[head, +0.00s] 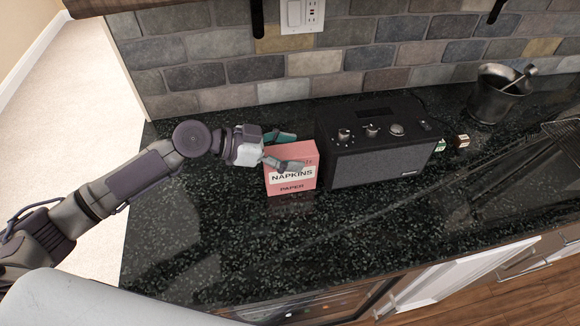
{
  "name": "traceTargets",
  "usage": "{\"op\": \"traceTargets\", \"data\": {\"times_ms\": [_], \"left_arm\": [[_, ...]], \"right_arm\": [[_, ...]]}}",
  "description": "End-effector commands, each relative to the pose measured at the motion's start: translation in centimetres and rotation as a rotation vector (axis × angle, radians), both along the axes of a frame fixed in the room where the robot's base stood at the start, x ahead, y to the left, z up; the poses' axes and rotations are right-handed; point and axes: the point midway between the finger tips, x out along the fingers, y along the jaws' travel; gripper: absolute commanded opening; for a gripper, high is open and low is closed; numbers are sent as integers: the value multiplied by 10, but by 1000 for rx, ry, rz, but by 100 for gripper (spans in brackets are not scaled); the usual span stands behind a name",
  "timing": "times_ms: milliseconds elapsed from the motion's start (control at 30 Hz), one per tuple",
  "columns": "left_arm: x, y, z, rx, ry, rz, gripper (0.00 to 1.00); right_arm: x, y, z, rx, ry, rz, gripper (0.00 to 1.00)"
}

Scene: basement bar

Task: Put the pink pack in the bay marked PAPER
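The pink pack (291,181), lettered NAPKINS and PAPER, stands upright on the dark speckled counter, just left of a black radio. My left gripper (290,151) comes in from the left at the pack's upper part. Its two fingers are spread, one across the top of the pack's front face and one toward its back edge. I cannot tell whether either finger touches the pack. My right gripper is not in view. No bay marked PAPER shows in this view.
The black radio (381,158) stands close against the pack's right side. Small green (440,146) and brown (461,141) boxes and a metal bucket (496,96) are farther right. A brick wall (225,72) runs behind. The counter's front left (190,240) is clear.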

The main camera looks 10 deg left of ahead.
Motion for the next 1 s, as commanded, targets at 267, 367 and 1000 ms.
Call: {"op": "traceTargets", "data": {"times_ms": [267, 367, 1000], "left_arm": [[0, 0, 0, 0, 0, 0, 20], [0, 0, 0, 0, 0, 0, 3], [0, 0, 53, 1, -10, -2, 0]], "right_arm": [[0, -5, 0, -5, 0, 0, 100], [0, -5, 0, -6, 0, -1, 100], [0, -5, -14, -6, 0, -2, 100]]}}
